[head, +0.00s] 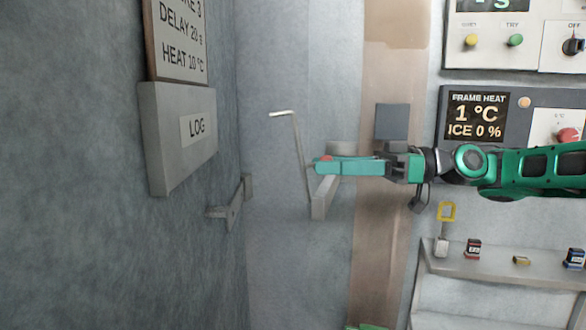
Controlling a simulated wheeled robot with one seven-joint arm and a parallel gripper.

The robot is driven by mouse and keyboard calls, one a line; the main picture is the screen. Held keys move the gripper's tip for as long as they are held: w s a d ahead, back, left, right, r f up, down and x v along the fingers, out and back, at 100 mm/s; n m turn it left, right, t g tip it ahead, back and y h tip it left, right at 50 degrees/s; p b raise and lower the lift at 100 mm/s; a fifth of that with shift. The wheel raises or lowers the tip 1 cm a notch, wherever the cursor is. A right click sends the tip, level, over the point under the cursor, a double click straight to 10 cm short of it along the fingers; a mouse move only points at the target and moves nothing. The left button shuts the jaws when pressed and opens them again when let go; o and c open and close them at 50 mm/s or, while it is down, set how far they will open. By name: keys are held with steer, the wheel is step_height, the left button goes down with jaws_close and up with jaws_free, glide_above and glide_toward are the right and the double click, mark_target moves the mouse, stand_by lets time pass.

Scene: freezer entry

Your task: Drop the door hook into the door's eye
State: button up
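The door hook (299,145) is a thin metal rod with a bent upper end pointing left. It rises, leaning left, from near a grey bracket (320,200) beside the brown frame strip. A grey metal bracket (231,206) sticks out from the dark grey left surface, which looks like the door (100,250); it seems to be the eye, but its hole cannot be made out. The hook's bent end is above and right of it, apart from it. My gripper (316,166) reaches in from the right, its teal fingertips right beside the rod. Whether they grip it is unclear.
A grey LOG box (178,138) and a sign (178,40) are on the left surface. Control panels (480,112) are at the right. A shelf (500,268) below my arm holds several small items. Space between hook and left bracket is clear.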

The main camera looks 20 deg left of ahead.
mark_target(305, 165)
steer(key=x, duration=0.7)
steer(key=shift+s+a+f, duration=0.1)
steer(key=shift+a, duration=0.15)
jaws_close()
